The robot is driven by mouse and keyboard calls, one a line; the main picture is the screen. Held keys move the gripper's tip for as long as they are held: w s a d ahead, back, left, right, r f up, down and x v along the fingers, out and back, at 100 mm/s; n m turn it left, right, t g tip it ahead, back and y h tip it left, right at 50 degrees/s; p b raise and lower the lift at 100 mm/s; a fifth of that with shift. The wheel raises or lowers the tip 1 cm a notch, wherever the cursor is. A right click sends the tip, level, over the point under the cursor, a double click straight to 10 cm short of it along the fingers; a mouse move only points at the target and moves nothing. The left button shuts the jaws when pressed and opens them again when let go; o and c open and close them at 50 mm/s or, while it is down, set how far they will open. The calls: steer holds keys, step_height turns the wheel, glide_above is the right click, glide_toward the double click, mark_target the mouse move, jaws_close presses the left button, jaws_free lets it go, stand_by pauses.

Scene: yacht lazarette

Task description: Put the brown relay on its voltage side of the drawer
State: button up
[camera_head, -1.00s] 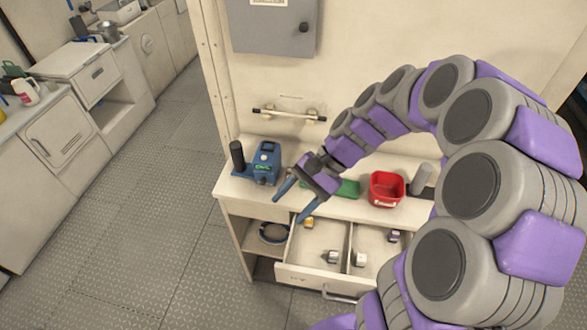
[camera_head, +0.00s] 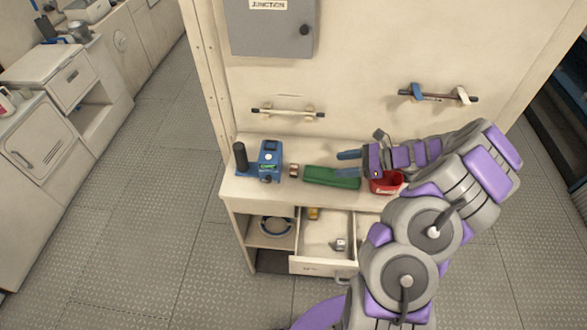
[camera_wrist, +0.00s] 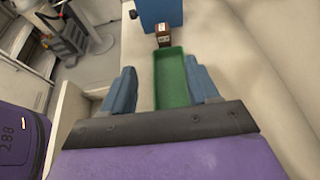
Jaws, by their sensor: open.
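The brown relay (camera_head: 294,170) stands on the counter between the blue device and the green tray; it also shows in the wrist view (camera_wrist: 163,36) beyond the tray's far end. My gripper (camera_head: 344,163) is open and empty, above the green tray and to the right of the relay. In the wrist view its blue fingers (camera_wrist: 160,68) straddle the tray, with the relay ahead between them. The drawer (camera_head: 312,266) below the counter is pulled open.
The green tray (camera_head: 330,178) lies on the counter. The blue device (camera_head: 269,158) and a black cylinder (camera_head: 240,156) stand at left. A red bin (camera_head: 384,184) is partly behind my arm. A ring-shaped item (camera_head: 275,226) sits on the open shelf beside the drawer.

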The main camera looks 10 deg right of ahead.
mark_target(295, 169)
steer(key=b+x, duration=0.2)
steer(key=x, duration=1)
steer(key=shift+b, duration=0.4)
steer(key=shift+w+b+x, duration=0.2)
steer(key=shift+b+x, duration=0.3)
steer(key=shift+x, duration=0.75)
steer(key=shift+w+b+x, duration=0.2)
steer(key=shift+b+x, duration=0.3)
steer(key=shift+x, duration=0.75)
steer(key=shift+r, duration=0.15)
steer(key=shift+c, duration=0.6)
steer(key=shift+d, duration=0.15)
jaws_close()
step_height(295, 169, up, 10)
steer(key=p, duration=0.3)
